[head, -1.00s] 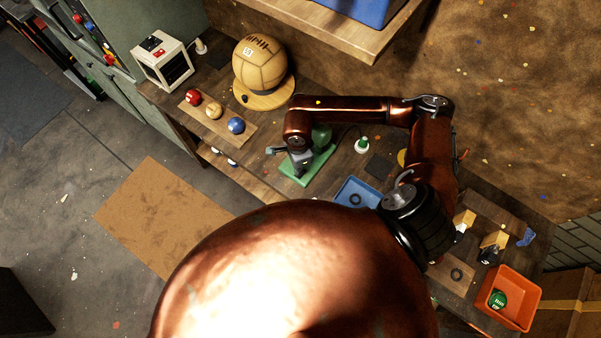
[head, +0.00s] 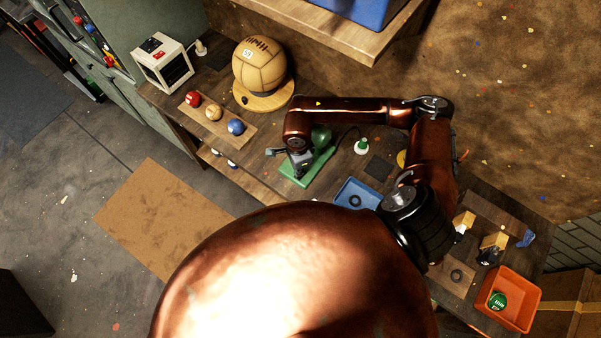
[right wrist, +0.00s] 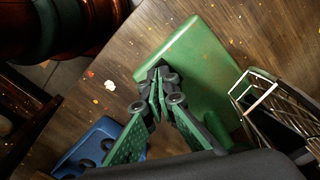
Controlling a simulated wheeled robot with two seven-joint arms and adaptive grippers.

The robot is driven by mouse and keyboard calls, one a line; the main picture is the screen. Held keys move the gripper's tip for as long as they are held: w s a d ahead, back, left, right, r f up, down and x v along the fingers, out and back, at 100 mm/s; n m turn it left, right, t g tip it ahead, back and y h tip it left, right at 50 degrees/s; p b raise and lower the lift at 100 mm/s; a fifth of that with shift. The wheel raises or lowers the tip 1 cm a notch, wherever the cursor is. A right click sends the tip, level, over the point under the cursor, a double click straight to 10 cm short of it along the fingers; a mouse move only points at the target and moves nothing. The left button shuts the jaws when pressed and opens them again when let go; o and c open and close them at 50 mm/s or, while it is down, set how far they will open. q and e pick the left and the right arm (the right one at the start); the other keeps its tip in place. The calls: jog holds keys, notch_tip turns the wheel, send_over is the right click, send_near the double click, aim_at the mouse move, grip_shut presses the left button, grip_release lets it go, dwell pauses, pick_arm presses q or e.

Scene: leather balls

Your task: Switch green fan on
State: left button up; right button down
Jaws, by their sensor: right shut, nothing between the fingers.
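The green fan has a flat green base (head: 293,178) on the workbench and a rounded green part (head: 322,137) partly hidden behind my right arm. My right gripper (head: 278,152) is low over the base. In the right wrist view, the gripper's fingertips (right wrist: 160,78) are together and empty, over the green base (right wrist: 205,65). I cannot tell whether they touch it. The fan's wire cage (right wrist: 275,105) shows at the right of that view. I cannot make out a switch. My left gripper is not in view.
A ball on a round wooden stand (head: 265,101) and three small balls on a board (head: 210,131) stand left of the fan. A blue tray (head: 350,185) lies to its right. An orange bin (head: 523,290) is at the far right. A shelf (head: 345,38) overhangs the back.

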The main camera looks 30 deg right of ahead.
jog(key=shift+f+b, duration=1)
jog(key=shift+f, duration=0.05)
dwell(0.9)
jog(key=shift+r+p, duration=1.5)
jog(key=shift+r, duration=2.05)
